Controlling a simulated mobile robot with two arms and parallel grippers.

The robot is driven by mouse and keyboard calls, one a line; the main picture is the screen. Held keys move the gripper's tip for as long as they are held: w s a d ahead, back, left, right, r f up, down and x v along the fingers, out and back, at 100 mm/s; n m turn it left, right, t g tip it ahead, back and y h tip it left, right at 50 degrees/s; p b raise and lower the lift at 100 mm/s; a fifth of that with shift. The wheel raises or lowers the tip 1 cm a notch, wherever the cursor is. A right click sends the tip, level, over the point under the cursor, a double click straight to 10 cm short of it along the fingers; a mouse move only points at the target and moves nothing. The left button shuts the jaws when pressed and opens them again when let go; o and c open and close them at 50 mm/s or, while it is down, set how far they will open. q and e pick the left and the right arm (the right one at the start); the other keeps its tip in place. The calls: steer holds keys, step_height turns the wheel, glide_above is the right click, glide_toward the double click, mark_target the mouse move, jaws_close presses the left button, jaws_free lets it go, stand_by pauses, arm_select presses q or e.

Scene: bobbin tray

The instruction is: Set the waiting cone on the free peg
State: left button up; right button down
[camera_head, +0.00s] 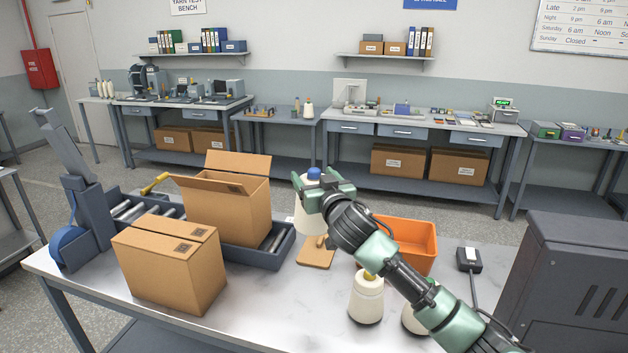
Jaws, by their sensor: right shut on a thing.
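My right gripper (324,190) is shut on a white yarn cone (308,219) with a blue top. The cone is upright, and my gripper hides part of it. A small wooden board (316,258) lies on the table just below and beside the cone. A short peg-like piece shows on it, partly hidden; I cannot tell whether the cone touches the board. A cream cone (366,301) with a yellow tip stands nearer on the table. Another pale cone (411,321) is mostly hidden behind my right arm. My left gripper is not in view.
An orange bin (425,236) stands behind my right arm. A closed carton (170,266) and an open carton (229,205) on a roller tray (282,250) fill the left. A small black device (470,260) and a dark grey cabinet (570,285) are right. The marble tabletop's front middle is clear.

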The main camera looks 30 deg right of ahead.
step_height(320, 180, up, 11)
steer(key=p, duration=0.7)
steer(key=shift+f, duration=0.2)
steer(key=shift+r, duration=0.6)
